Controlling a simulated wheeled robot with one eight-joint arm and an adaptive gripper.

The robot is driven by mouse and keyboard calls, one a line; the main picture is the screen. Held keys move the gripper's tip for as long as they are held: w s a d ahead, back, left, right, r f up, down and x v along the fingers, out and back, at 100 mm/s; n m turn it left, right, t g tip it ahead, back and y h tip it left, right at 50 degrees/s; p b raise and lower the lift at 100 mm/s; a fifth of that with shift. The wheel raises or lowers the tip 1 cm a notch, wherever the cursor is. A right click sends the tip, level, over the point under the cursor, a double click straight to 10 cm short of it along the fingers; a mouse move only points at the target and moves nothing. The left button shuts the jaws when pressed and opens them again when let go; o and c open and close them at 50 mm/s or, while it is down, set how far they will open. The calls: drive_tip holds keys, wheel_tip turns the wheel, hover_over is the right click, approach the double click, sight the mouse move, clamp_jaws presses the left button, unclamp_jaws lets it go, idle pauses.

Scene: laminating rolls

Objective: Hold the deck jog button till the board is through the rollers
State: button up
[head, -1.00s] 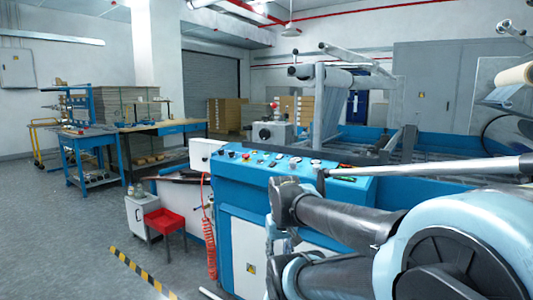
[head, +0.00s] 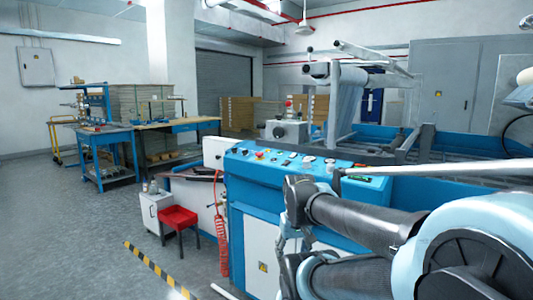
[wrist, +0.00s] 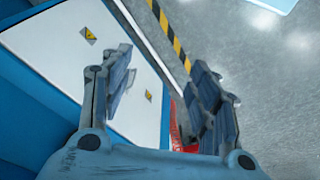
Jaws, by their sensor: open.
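The laminating machine's blue control panel (head: 235,165) is in the middle of the head view, with several small buttons and a red knob (head: 259,155) on its sloped top. Which one is the deck jog button is too small to tell. The roller frame (head: 345,95) rises behind the panel; no board can be made out at the rollers. My gripper (wrist: 163,85) is open and empty in the wrist view, its fingers apart. It points down past the machine's white front door (wrist: 75,50) toward the floor. My arm hides part of the machine in the head view.
A red stool (head: 178,218) and a small white cabinet (head: 155,212) stand left of the machine. A red coiled hose (head: 222,245) hangs on its side. Yellow-black floor tape (head: 157,268) lies in front. The grey floor at left is clear.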

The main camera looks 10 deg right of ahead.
clamp_jaws()
idle(1.1)
